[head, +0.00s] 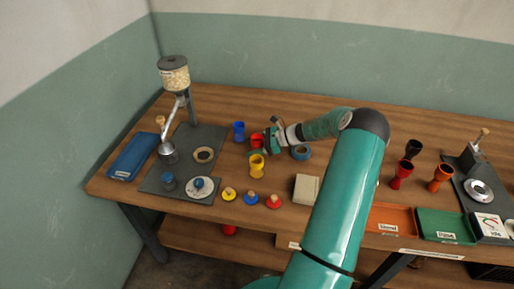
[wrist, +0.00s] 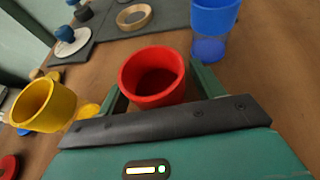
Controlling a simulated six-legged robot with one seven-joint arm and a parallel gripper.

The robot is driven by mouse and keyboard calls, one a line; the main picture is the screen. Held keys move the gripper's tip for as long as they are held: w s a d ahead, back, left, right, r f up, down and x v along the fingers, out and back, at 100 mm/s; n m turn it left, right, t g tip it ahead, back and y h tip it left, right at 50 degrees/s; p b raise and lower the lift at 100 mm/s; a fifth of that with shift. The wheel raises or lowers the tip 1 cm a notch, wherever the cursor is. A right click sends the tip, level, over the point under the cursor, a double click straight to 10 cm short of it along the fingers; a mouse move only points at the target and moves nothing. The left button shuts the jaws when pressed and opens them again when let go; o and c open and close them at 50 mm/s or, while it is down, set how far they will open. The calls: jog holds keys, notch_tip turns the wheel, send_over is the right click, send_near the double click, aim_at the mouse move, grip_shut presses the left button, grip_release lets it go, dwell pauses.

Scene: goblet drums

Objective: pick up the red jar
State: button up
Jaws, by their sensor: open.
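The red jar (head: 256,140) stands on the wooden table between a blue jar (head: 238,131) and a yellow jar (head: 257,167). In the wrist view the red jar (wrist: 150,92) shows its open round mouth and dark inside. My gripper (head: 267,142) is at the jar's right side in the head view, partly covering it. In the wrist view my gripper (wrist: 158,84) is open, with one green finger on each side of the red jar. I cannot tell whether either finger touches it. The jar's lower part is hidden behind the gripper's dark front bar.
In the wrist view the blue jar (wrist: 213,18) stands beyond the right finger and the yellow jar (wrist: 43,104) left of the left finger. Yellow, blue and red knobbed lids (head: 251,199) lie in front. A beige box (head: 306,189) and blue ring (head: 300,153) are to the right.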

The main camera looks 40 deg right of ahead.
jog(key=shift+w, duration=0.1)
jog(key=shift+c, duration=0.2)
jog(key=c, duration=1.1)
jog(key=shift+o, duration=0.2)
